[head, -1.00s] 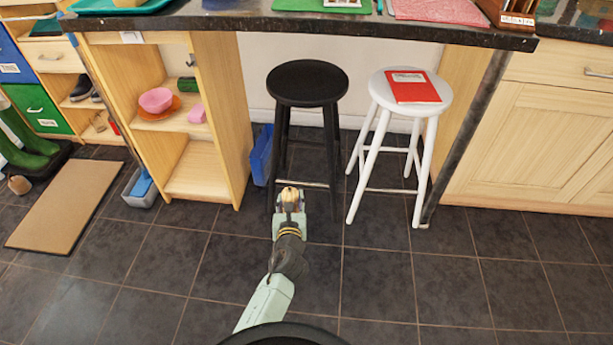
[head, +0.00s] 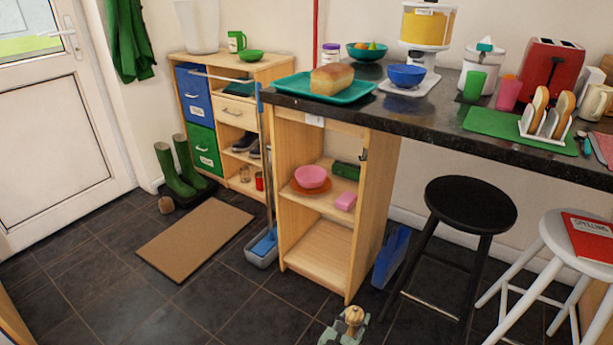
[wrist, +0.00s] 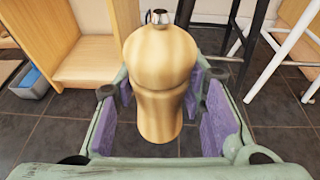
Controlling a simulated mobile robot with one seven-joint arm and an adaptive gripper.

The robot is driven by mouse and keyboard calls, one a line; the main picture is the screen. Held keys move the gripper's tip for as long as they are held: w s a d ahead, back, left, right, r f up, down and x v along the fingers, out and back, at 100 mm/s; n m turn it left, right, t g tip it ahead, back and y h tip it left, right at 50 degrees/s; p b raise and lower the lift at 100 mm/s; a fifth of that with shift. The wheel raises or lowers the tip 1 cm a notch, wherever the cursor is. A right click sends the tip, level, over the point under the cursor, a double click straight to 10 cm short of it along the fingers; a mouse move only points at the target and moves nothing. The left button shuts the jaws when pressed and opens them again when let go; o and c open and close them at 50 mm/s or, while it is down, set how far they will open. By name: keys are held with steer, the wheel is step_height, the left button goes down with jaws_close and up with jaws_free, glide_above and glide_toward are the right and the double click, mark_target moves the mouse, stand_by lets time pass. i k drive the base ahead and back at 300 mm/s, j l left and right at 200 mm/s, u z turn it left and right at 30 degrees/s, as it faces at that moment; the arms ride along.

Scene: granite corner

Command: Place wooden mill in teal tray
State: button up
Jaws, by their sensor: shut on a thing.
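The wooden mill (wrist: 160,70) is pale wood with a metal knob on top. It stands upright between the purple pads of my gripper (wrist: 165,120) in the wrist view, and the jaws are shut on it. In the head view the mill (head: 353,315) and my gripper (head: 344,328) show at the bottom edge, low in front of the shelf unit. The teal tray (head: 285,86) lies on the left end of the dark counter, well above and beyond my gripper. A loaf of bread (head: 337,78) sits in the tray.
A black stool (head: 470,205) and a white stool (head: 545,235) stand right of my gripper. The open shelf unit (head: 325,255) is under the counter. A mop (head: 264,245) and bucket stand left of it. A blue bowl (head: 407,76) is right of the tray.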

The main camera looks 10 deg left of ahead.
mark_target(303, 86)
steer(key=i+j+u, duration=0.1)
steer(key=i+j, duration=0.25)
steer(key=j, duration=0.25)
steer(key=i+j+u, duration=0.1)
steer(key=i+j, duration=0.25)
steer(key=j, duration=0.2)
steer(key=i+j+u, duration=0.1)
steer(key=i+j, duration=0.25)
steer(key=j, duration=0.2)
steer(key=i+j+u, duration=0.1)
steer(key=i+j, duration=0.3)
steer(key=j, duration=0.1)
